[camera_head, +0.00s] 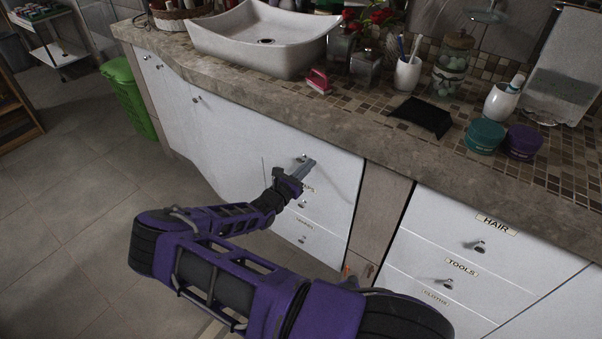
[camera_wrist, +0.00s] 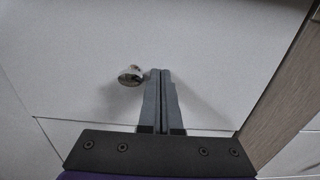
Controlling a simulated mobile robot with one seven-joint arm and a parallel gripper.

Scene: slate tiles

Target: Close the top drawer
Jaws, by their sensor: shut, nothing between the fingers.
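The white top drawer (camera_head: 335,178) of the left stack sits just under the counter, and its front looks about level with the panels around it. In the wrist view its front (camera_wrist: 215,50) fills most of the picture, with a thin gap line along its lower edge. A round metal knob (camera_wrist: 130,76) is on the front; it also shows in the head view (camera_head: 300,158). My gripper (camera_head: 309,163) is shut and empty, its fingertips at the drawer front just right of the knob in the wrist view (camera_wrist: 160,72). I cannot tell whether the tips touch the front.
Lower drawers (camera_head: 303,222) lie below. A second stack, labelled HAIR (camera_head: 496,225), TOOLS and another label, stands to the right past a brown panel (camera_head: 380,215). The stone counter (camera_head: 300,115) overhangs above, holding a white basin (camera_head: 262,42).

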